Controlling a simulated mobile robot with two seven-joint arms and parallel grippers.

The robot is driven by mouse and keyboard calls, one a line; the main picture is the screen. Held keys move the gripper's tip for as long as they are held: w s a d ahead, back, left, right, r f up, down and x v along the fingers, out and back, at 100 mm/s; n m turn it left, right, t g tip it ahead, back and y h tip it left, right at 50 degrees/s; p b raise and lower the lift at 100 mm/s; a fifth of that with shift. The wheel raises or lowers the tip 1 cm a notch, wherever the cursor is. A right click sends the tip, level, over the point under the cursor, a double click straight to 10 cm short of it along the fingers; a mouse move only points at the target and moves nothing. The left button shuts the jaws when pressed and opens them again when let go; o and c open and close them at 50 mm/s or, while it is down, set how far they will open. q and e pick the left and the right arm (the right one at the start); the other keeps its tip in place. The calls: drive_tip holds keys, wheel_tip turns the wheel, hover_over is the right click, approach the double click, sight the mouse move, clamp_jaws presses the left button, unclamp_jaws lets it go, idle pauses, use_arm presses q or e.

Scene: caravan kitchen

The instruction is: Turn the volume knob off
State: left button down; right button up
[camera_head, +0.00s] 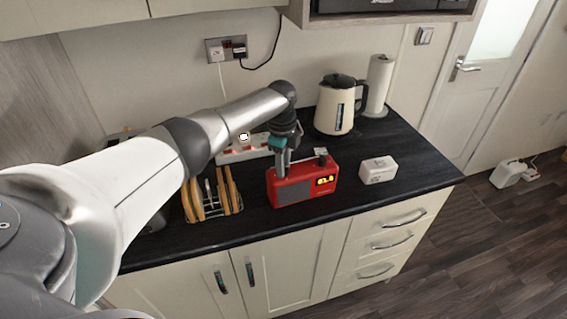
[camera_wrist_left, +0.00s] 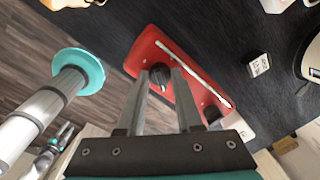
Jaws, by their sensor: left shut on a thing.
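The red radio (camera_head: 303,187) stands on the dark counter, with a grey speaker grille and a lit yellow display (camera_head: 325,181). My left gripper (camera_head: 283,169) reaches down onto the radio's top from above. In the left wrist view, its two fingers are shut on a dark round knob (camera_wrist_left: 160,74) near one end of the radio's top (camera_wrist_left: 150,43). A second dark knob (camera_wrist_left: 212,113) shows near the other end, partly hidden by the gripper. The knob's markings cannot be read.
A toast rack (camera_head: 213,199) stands left of the radio, and a small white box (camera_head: 378,170) right of it. A kettle (camera_head: 336,107) and a paper towel roll (camera_head: 379,85) stand behind to the right. A white socket strip (camera_head: 240,153) lies behind the arm.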

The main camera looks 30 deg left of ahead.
use_arm(q)
drive_tip(key=n+p, duration=0.1)
drive_tip(key=n, duration=0.2)
drive_tip(key=shift+d+r+p, duration=0.1)
drive_tip(key=shift+r+p, duration=0.05)
drive_tip(key=shift+p, duration=0.15)
drive_tip(key=n+p, duration=0.1)
drive_tip(key=n, duration=0.1)
drive_tip(key=shift+n, duration=0.4)
drive_tip(key=n, duration=0.2)
drive_tip(key=shift+n+y, duration=0.3)
drive_tip(key=shift+n, duration=0.1)
drive_tip(key=n, duration=0.3)
drive_tip(key=shift+w+n+g+p, duration=0.1)
drive_tip(key=shift+n+g+p, duration=0.2)
drive_tip(key=shift+p, duration=0.1)
drive_tip(key=n, duration=0.5)
drive_tip(key=shift+b, duration=0.35)
drive_tip(key=n+b, duration=0.1)
drive_tip(key=n, duration=0.3)
drive_tip(key=shift+n+g, duration=0.3)
drive_tip(key=shift+w+n+b, duration=0.1)
drive_tip(key=shift+n+b, duration=0.3)
drive_tip(key=shift+n, duration=1.1)
drive_tip(key=c, duration=0.6)
unclamp_jaws()
